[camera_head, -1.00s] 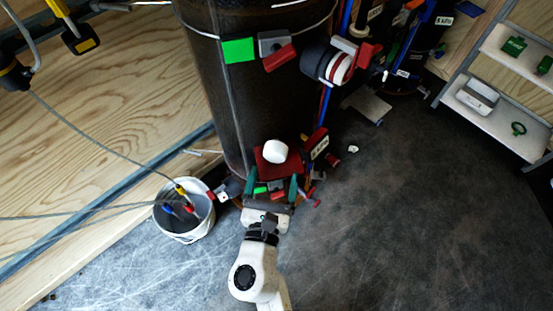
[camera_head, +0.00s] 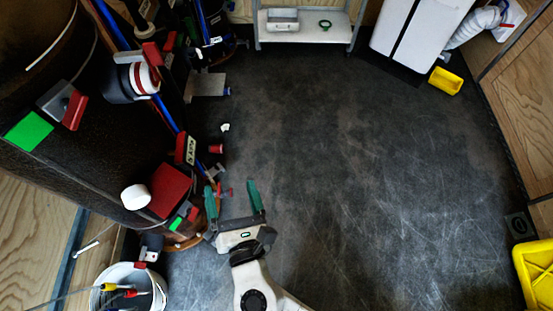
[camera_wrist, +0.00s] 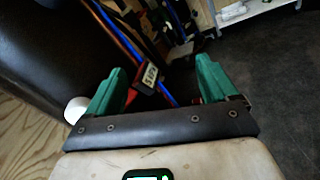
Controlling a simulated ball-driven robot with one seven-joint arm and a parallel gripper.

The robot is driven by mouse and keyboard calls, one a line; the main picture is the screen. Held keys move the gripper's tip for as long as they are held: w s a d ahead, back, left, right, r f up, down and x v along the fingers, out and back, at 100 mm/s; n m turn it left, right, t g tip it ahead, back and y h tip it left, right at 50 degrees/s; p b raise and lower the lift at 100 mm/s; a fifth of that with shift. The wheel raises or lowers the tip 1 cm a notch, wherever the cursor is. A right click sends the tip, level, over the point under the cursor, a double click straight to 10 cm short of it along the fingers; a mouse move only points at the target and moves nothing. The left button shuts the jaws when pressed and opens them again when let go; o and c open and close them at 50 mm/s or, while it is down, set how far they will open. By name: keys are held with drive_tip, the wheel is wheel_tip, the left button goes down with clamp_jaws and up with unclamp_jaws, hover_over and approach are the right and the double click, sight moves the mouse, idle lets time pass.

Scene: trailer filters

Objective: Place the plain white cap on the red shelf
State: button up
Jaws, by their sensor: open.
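The plain white cap (camera_head: 135,197) shows at the left edge of the red shelf (camera_head: 171,190), beside the dark cylinder. It overlaps the shelf's edge in the picture; I cannot tell whether it rests on the shelf. My gripper (camera_head: 232,199) is open, with its teal fingers apart and nothing visible between them. It is to the right of the shelf and cap, pointing away from me. In the wrist view a white rounded thing, likely the cap (camera_wrist: 76,109), shows just left of the left finger of my gripper (camera_wrist: 160,92).
The large dark cylinder (camera_head: 60,120) fills the left side. A white bucket (camera_head: 118,275) stands at lower left. A white and black round fitting with a red ring (camera_head: 131,79) is at upper left. A white shelf unit (camera_head: 335,30) stands at the back. The dark floor right of my gripper is clear.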

drive_tip(key=w+d+f+m+g+h, duration=0.15)
drive_tip(key=d+m+g+h, duration=0.3)
drive_tip(key=d+m, duration=0.8)
drive_tip(key=w+d+f+m+g+h, duration=0.1)
drive_tip(key=d+f+m+g+h, duration=0.15)
drive_tip(key=d+m+h, duration=0.95)
drive_tip(key=s+d+f+m+g+y, duration=0.3)
drive_tip(key=s+d+g+y, duration=0.3)
drive_tip(key=d, duration=0.6)
drive_tip(key=s+a+f+m+g+y, duration=0.1)
drive_tip(key=s+m+g+y, duration=0.2)
drive_tip(key=s+m+y, duration=0.3)
drive_tip(key=s+m, duration=0.1)
drive_tip(key=s, duration=0.3)
drive_tip(key=shift+s+a+f, duration=0.2)
drive_tip(key=shift+s+f, duration=0.1)
drive_tip(key=shift+m, duration=0.25)
wheel_tip(320, 180, up, 24)
drive_tip(key=p, duration=2.3)
drive_tip(key=shift+f+p, duration=0.2)
drive_tip(key=shift+p, duration=0.15)
